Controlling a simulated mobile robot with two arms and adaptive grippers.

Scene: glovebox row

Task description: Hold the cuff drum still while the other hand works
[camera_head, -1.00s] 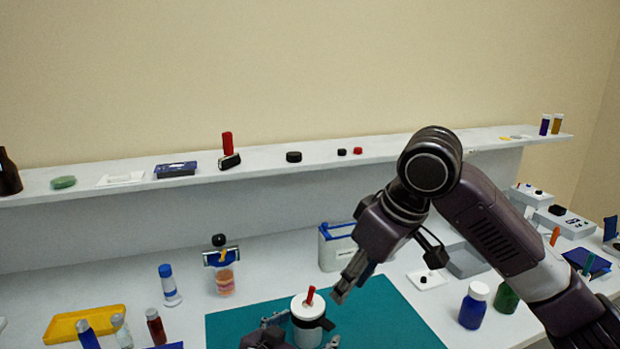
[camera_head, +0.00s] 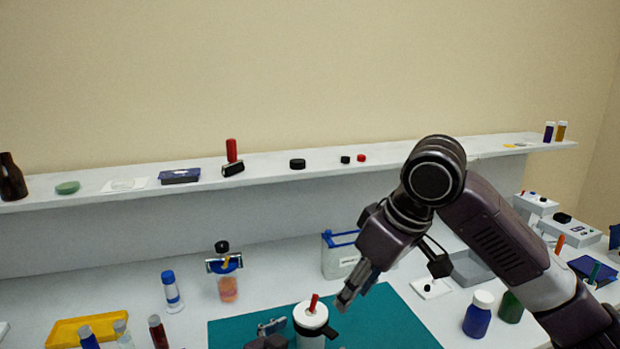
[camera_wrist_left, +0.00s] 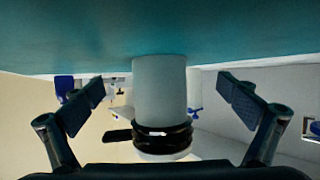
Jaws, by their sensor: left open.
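The cuff drum (camera_head: 311,317) is a white upright cylinder with a black band and side tab, and a red piece on its top. It stands on the teal mat (camera_head: 395,325). My left gripper (camera_wrist_left: 162,90) is open, with one finger on each side of the drum (camera_wrist_left: 160,82) and a gap on both sides in the left wrist view. In the head view only part of it shows at the bottom edge. My right gripper (camera_head: 345,299) is above and right of the drum, pointing down-left. Its fingers are too small to judge their opening.
A blue-rimmed box (camera_head: 340,262) stands behind the mat. A blue bottle (camera_head: 477,318) and a green bottle (camera_head: 510,308) stand to the right. A yellow tray (camera_head: 85,328) and several vials are at left. A shelf (camera_head: 270,172) with small items runs along the back.

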